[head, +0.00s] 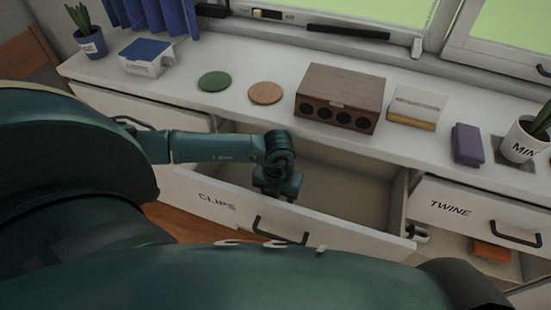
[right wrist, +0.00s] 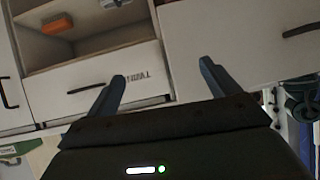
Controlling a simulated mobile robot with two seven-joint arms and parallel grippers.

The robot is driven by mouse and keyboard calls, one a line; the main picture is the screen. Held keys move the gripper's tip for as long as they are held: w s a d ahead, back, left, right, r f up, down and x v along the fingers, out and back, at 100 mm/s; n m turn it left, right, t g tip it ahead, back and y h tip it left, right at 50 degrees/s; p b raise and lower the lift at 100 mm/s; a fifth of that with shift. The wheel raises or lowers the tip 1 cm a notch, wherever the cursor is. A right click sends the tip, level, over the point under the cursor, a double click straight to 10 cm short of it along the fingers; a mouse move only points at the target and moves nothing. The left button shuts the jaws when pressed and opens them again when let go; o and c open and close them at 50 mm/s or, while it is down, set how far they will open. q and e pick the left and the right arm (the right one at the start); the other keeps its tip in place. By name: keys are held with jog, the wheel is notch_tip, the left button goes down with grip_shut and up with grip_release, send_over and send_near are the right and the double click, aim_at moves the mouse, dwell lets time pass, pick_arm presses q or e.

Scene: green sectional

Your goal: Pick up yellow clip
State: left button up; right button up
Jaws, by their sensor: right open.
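I see no yellow clip in either view. The open drawer labelled CLIPS (head: 215,202) is pulled out from the white cabinet; part of its inside is hidden behind my left arm. My left gripper (head: 278,190) points down into this drawer, near its front wall. Its fingertips are dark and too small to tell whether they are apart or hold anything. My right gripper (right wrist: 162,72) shows in the right wrist view, its two fingers wide apart with nothing between them. It faces the white cabinet fronts.
The TWINE drawer (head: 450,208) is at right, above an open shelf with an orange object (head: 491,252). The countertop holds a wooden box (head: 340,97), a green disc (head: 214,81), an orange disc (head: 265,93), a purple block (head: 467,144) and a potted plant (head: 523,140).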

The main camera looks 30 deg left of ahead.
pick_arm(q)
jog(key=f, duration=0.4)
jog(key=shift+s+a, duration=0.2)
jog(key=shift+c, duration=0.3)
jog(key=c, duration=1)
